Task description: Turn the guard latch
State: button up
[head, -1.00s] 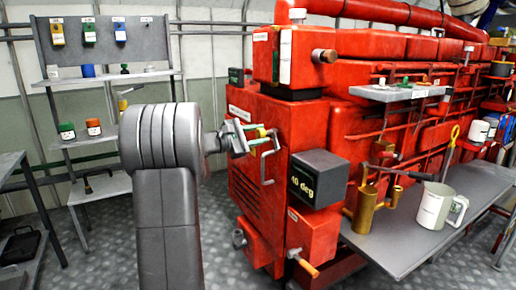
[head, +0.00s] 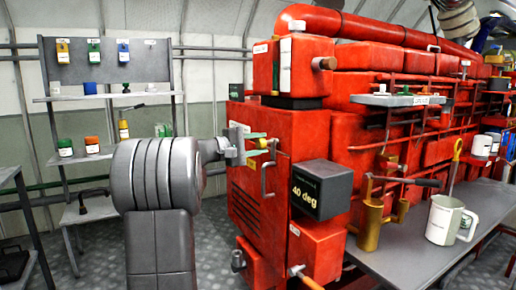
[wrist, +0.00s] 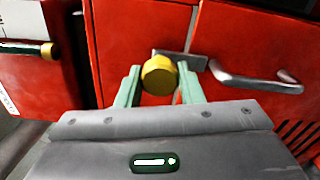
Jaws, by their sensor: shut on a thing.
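The guard latch shows as a round yellow knob (wrist: 158,75) on a short grey plate (wrist: 190,60) against the red cabinet, in the middle of the wrist view. The two green fingers of my gripper (wrist: 159,88) stand on either side of the knob and are shut on it. In the head view my gripper (head: 258,149) reaches in from the left to the upper front of the red cabinet (head: 262,195). There the knob is small and partly hidden by the fingers.
A grey bar handle (wrist: 257,80) sits just right of the knob in the wrist view. A dark box marked "40 deg" (head: 321,189) sticks out from the cabinet nearby. A bench (head: 420,240) with a white mug (head: 442,220) stands at the right. Shelves (head: 110,97) stand at the left.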

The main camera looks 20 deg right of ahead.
jog(key=shift+f, duration=0.1)
jog(key=o, duration=1)
jog(key=shift+c, duration=0.2)
jog(key=s+a+p, duration=0.1)
jog(key=a+p, duration=0.1)
jog(key=a, duration=1.1)
jog(key=shift+a+p, duration=0.35)
jog(key=shift+a, duration=0.05)
jog(key=shift+d, duration=0.15)
jog(key=d+b, duration=0.1)
jog(key=d, duration=0.8)
jog(key=w+d+b, duration=0.1)
jog(key=d, duration=0.3)
jog(key=shift+d+b, duration=0.35)
jog(key=shift+a, duration=0.1)
